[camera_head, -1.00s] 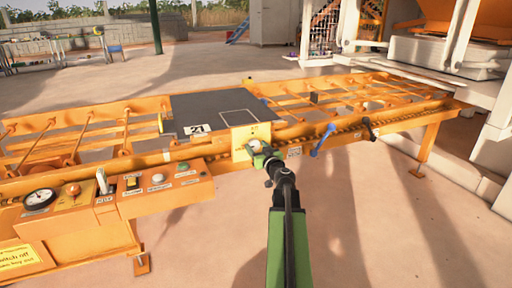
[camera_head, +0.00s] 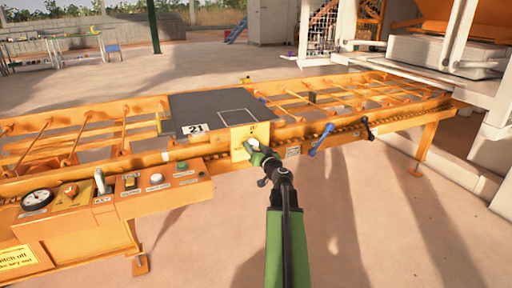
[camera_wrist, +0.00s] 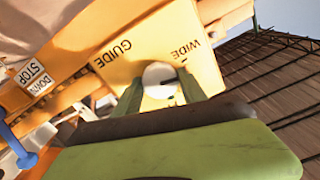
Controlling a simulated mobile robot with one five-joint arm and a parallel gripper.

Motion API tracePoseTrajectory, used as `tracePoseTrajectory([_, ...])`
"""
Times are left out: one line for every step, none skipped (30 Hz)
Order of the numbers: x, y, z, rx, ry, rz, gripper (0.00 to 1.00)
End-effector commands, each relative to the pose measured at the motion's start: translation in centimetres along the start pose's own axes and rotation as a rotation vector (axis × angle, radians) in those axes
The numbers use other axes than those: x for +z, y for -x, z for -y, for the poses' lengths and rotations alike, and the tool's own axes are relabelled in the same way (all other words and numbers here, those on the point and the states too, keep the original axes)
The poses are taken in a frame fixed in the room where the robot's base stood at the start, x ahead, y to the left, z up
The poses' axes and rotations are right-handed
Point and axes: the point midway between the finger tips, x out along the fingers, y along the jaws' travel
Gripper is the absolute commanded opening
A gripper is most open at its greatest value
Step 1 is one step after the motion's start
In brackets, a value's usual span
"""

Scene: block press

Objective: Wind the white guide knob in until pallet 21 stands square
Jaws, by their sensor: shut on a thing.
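The white guide knob (camera_wrist: 159,80) sits on a yellow plate (camera_wrist: 125,58) lettered GUIDE and WIDE in the wrist view. My gripper (camera_wrist: 158,92) is shut on the knob, with one green finger on each side of it. In the head view my gripper (camera_head: 257,151) is at the yellow plate (camera_head: 243,135) on the near rail and hides most of the knob. Pallet 21 (camera_head: 200,107), a dark grey board with a white number label, lies flat on the orange frame just behind the plate. I cannot tell whether it is exactly square.
A control panel (camera_head: 130,200) with a gauge, a lever and several buttons is to the left. A blue lever (camera_head: 321,139) and a black lever (camera_head: 367,128) stick out from the rail to the right. The press (camera_head: 440,60) stands at the back right. The near floor is clear.

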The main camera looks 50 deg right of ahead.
Motion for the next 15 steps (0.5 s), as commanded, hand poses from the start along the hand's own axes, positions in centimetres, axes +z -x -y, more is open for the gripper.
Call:
tracePoseTrajectory([-0.1, 0.18, -0.41, 0.01, -0.035, -0.003, 0.08])
tracePoseTrajectory([-0.1, 0.18, -0.41, 0.01, -0.059, -0.003, 0.08])
tracePoseTrajectory([-0.1, 0.18, -0.41, 0.01, -0.091, -0.003, 0.08])
tracePoseTrajectory([-0.1, 0.17, -0.41, 0.01, -0.115, -0.003, 0.08])
tracePoseTrajectory([-0.1, 0.17, -0.41, 0.01, -0.138, -0.003, 0.08])
tracePoseTrajectory([-0.1, 0.17, -0.41, 0.01, -0.168, -0.003, 0.08])
tracePoseTrajectory([-0.1, 0.17, -0.42, 0.01, -0.188, -0.004, 0.08])
tracePoseTrajectory([-0.11, 0.17, -0.42, 0.01, -0.209, -0.004, 0.08])
tracePoseTrajectory([-0.11, 0.16, -0.42, 0.01, -0.235, -0.004, 0.08])
tracePoseTrajectory([-0.11, 0.16, -0.42, 0.009, -0.253, -0.004, 0.08])
tracePoseTrajectory([-0.11, 0.16, -0.42, 0.009, -0.271, -0.004, 0.08])
tracePoseTrajectory([-0.11, 0.16, -0.41, 0.009, -0.293, -0.004, 0.08])
tracePoseTrajectory([-0.11, 0.16, -0.41, 0.009, -0.307, -0.004, 0.08])
tracePoseTrajectory([-0.11, 0.15, -0.41, 0.009, -0.322, -0.004, 0.08])
tracePoseTrajectory([-0.11, 0.15, -0.41, 0.009, -0.338, -0.004, 0.08])
